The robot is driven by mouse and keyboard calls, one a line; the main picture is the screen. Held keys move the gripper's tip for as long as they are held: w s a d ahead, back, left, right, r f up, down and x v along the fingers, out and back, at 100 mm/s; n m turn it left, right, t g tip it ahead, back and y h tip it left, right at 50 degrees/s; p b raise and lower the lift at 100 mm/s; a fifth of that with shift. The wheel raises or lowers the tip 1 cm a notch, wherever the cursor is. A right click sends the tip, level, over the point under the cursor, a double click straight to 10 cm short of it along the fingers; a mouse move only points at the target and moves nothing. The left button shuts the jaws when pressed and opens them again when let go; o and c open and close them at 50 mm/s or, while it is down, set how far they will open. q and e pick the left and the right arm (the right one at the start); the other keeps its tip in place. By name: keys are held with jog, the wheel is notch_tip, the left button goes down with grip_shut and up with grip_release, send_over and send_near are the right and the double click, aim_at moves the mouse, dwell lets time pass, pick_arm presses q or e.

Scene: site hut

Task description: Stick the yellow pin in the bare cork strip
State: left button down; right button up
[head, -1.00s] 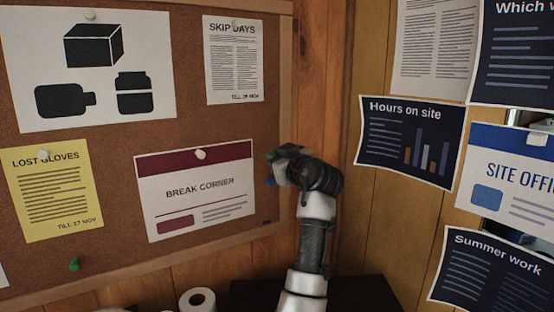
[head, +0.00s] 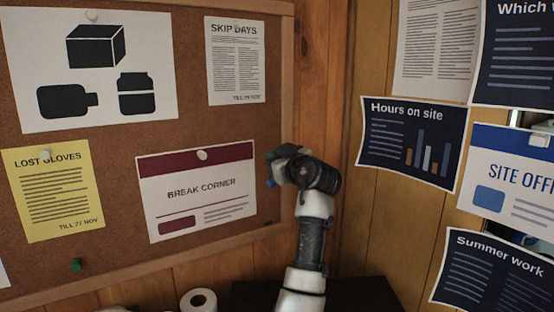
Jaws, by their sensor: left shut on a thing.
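The bare cork strip (head: 273,110) runs down the right side of the cork board, between the notices and the wooden frame. My left gripper (head: 273,168) is at the lower part of this strip, just right of the "Break corner" notice. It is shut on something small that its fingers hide. I see no yellow pin in the open. A small blue spot (head: 270,183) shows at the lower fingertip; I cannot tell whether it is a pin or part of the gripper. Whether the gripper touches the cork is unclear. My right gripper is not in view.
The "Break corner" notice (head: 197,195), "Skip days" notice (head: 235,65) and yellow "Lost gloves" notice (head: 55,195) hang on the board with pale pins. A green pin (head: 75,265) sits low left. Posters cover the right wall. A paper roll (head: 198,302) stands below.

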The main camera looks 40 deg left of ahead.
pick_arm(q)
jog(key=shift+w+a, duration=0.1)
jog(key=shift+a, duration=0.25)
dwell(0.3)
jog(key=shift+b, duration=0.35)
dwell(1.9)
jog(key=c, duration=1.1)
grip_release()
jog(key=shift+a, duration=0.1)
jog(key=b+v, duration=0.4)
jog(key=v, duration=0.7)
